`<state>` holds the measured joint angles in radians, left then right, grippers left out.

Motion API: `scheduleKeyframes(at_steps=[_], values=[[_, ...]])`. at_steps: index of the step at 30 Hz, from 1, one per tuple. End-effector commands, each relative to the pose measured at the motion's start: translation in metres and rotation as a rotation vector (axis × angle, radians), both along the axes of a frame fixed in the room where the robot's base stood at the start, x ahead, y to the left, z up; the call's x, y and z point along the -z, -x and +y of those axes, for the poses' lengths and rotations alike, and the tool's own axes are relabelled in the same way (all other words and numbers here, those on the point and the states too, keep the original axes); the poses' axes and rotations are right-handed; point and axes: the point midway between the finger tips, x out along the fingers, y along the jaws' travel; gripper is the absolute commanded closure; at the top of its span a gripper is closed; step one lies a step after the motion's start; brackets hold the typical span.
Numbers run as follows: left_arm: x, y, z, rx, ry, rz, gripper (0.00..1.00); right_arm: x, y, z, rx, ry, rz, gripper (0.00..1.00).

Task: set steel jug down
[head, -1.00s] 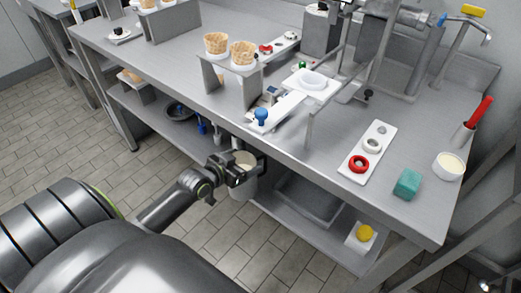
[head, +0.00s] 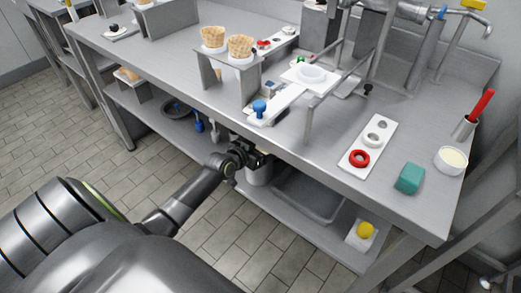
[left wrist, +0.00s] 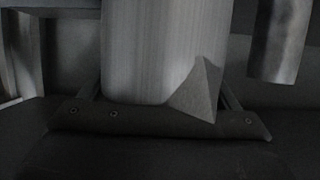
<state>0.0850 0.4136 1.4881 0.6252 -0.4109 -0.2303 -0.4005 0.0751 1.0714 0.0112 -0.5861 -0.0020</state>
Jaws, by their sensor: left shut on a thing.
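The steel jug (head: 259,174) is partly visible below the front edge of the worktable, at the lower shelf. My left gripper (head: 257,159) reaches under the tabletop and is shut on the jug, covering part of it. The jug's upper part is hidden by the gripper and tabletop. In the left wrist view the jug (left wrist: 150,50) is a pale brushed-metal wall filling the middle, close against the gripper. Whether its base touches the shelf cannot be seen. My right gripper is not in view.
The tabletop edge is close above the gripper.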

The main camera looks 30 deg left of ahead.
Motion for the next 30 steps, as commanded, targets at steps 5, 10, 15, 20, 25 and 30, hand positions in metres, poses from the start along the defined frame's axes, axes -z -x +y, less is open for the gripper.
scheduleKeyframes(at_steps=[5,10,15,20,25,30], values=[[0.0003,-0.0018,-0.0005,0.000,0.000,-0.010,0.87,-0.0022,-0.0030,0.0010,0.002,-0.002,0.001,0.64],[0.0001,-0.0017,-0.0006,0.000,0.000,-0.010,0.87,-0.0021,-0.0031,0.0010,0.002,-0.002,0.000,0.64],[0.0050,-0.0002,-0.0001,0.000,0.000,-0.002,0.14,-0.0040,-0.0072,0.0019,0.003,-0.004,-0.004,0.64],[0.0047,-0.0002,-0.0001,0.000,0.000,-0.002,0.00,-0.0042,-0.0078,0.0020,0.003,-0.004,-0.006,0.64],[0.0046,-0.0001,-0.0001,0.000,0.000,-0.002,0.00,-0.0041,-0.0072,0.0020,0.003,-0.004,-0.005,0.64],[0.0012,0.0037,0.0005,-0.001,0.000,0.000,0.00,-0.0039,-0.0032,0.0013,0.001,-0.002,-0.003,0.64]])
